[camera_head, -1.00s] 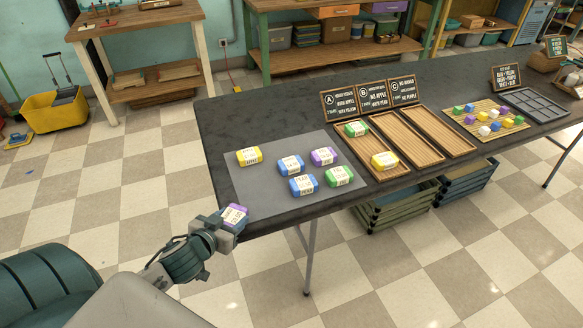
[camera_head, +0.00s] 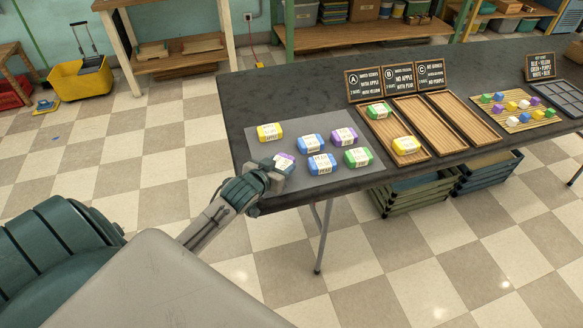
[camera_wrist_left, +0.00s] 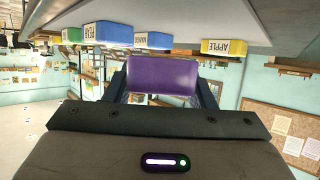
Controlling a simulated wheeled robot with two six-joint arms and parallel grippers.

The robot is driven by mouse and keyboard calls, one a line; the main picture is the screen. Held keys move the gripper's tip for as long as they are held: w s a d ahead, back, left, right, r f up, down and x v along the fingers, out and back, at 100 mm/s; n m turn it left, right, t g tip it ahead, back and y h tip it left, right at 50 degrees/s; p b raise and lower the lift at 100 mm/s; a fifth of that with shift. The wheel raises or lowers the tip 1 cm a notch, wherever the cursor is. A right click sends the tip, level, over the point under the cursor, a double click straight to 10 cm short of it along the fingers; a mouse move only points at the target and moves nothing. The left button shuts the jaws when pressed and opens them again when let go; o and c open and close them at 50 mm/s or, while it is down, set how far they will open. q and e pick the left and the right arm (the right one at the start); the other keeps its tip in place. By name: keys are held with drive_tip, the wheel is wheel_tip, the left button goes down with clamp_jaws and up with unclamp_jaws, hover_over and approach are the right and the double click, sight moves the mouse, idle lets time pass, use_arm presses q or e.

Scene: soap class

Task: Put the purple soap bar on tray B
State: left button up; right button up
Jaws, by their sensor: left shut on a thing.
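My left gripper (camera_head: 277,172) is shut on a purple soap bar with a white label (camera_head: 285,160), at the front-left part of the grey mat. In the left wrist view the purple bar (camera_wrist_left: 163,75) sits between the two fingers. In the head view I cannot tell whether it touches the mat. Another purple bar (camera_head: 344,136) lies on the mat. My right gripper is out of view.
The mat (camera_head: 257,155) also holds a yellow bar (camera_head: 269,132), two blue bars (camera_head: 311,144) and a green bar (camera_head: 358,157). Tray C (camera_head: 465,117) is empty. A slatted board (camera_head: 482,110) with several small coloured blocks lies further right. Crates (camera_head: 425,192) stand under the table.

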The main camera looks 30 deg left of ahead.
sight(292, 162)
use_arm(q)
drive_tip(key=w, duration=0.1)
drive_tip(key=w+d, duration=0.1)
drive_tip(key=w, duration=0.1)
drive_tip(key=shift+d+f, duration=0.1)
drive_tip(key=shift+d, duration=0.05)
drive_tip(key=shift+w+d, duration=0.15)
drive_tip(key=shift+w, duration=0.15)
drive_tip(key=shift+o, duration=0.2)
drive_tip(key=shift+f, duration=0.35)
wheel_tip(292, 162, down, 2)
drive_tip(key=shift+f+p, duration=0.15)
drive_tip(key=shift+p, duration=0.25)
drive_tip(key=shift+f, duration=0.45)
drive_tip(key=o, duration=1)
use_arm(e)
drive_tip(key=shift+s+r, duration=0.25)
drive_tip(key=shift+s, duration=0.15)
